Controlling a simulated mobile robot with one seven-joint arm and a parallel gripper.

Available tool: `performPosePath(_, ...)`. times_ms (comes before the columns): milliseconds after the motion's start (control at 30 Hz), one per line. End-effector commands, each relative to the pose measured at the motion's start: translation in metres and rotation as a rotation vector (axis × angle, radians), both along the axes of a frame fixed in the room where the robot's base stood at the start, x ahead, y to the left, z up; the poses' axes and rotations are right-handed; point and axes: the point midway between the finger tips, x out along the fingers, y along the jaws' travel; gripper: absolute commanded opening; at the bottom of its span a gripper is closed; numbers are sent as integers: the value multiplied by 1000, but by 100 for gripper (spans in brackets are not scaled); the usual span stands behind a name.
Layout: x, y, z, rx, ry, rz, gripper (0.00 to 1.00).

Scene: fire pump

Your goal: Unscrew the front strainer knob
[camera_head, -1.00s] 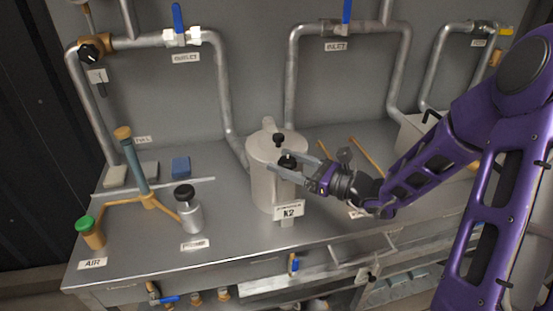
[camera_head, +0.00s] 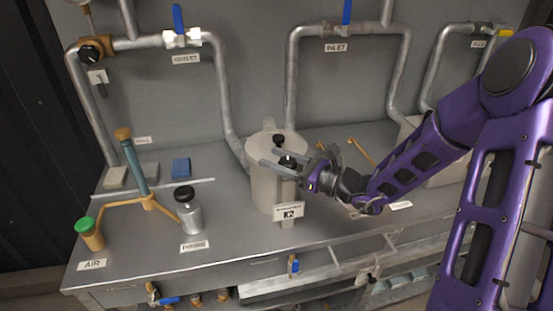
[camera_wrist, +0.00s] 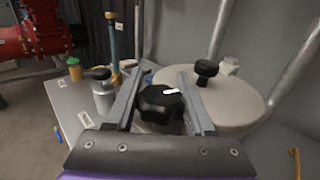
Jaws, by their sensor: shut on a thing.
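The strainer is a pale round canister (camera_head: 265,190) with a K2 label on the bench, also seen in the wrist view (camera_wrist: 240,97). Its front knob (camera_wrist: 160,103) is black with a white mark. It sits between the fingers of my gripper (camera_wrist: 161,72), which is shut on it. In the head view my gripper (camera_head: 268,157) reaches in from the right above the strainer's front edge, partly hiding the front knob (camera_head: 287,163). A second black knob (camera_head: 279,140), farther back on the lid, is free of the fingers and shows in the wrist view (camera_wrist: 207,70).
A silver bottle with a black cap (camera_head: 189,212), a green-capped container (camera_head: 91,233) and a stand with a teal tube (camera_head: 134,165) are left of the strainer. Pipes (camera_head: 290,85) rise behind. A pale box (camera_head: 440,160) stands at right.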

Motion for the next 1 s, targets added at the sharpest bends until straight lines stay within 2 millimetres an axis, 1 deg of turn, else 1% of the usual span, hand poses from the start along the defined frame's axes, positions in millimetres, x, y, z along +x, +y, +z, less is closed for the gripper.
performPosePath(167,-1,1,3,3,-1,60,0)
performPosePath(533,-8,4,2,3,-1,321,0)
performPosePath(700,-10,4,1,1,0,362,0)
performPosePath(967,-10,3,0,1,0,363,0)
performPosePath(1000,-10,3,0,1,0,363,59)
